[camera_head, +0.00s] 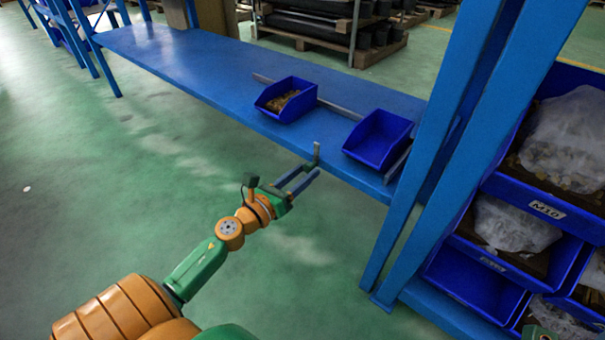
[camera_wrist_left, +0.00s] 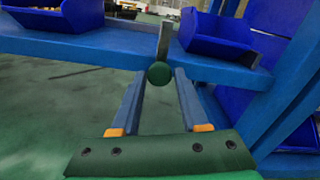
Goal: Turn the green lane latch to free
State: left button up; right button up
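The latch shows in the left wrist view as a round green knob (camera_wrist_left: 159,74) at the base of an upright grey bar (camera_wrist_left: 164,42), at the front edge of the blue shelf. In the head view the grey bar (camera_head: 317,152) stands upright at that edge, and the knob cannot be made out. My left gripper (camera_head: 311,170) is open and empty, just in front of the bar. In the left wrist view its fingertips (camera_wrist_left: 159,72) lie on either side of the knob. Whether they touch it cannot be told.
The blue shelf (camera_head: 190,62) carries a blue bin with brown contents (camera_head: 272,113) and an empty-looking blue bin (camera_head: 370,158). A grey rail (camera_head: 340,110) runs behind them. Blue posts (camera_head: 400,215) and stacked bins (camera_head: 540,205) stand right. Green floor before the shelf is clear.

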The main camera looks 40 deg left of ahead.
pick_arm(q)
grip_shut()
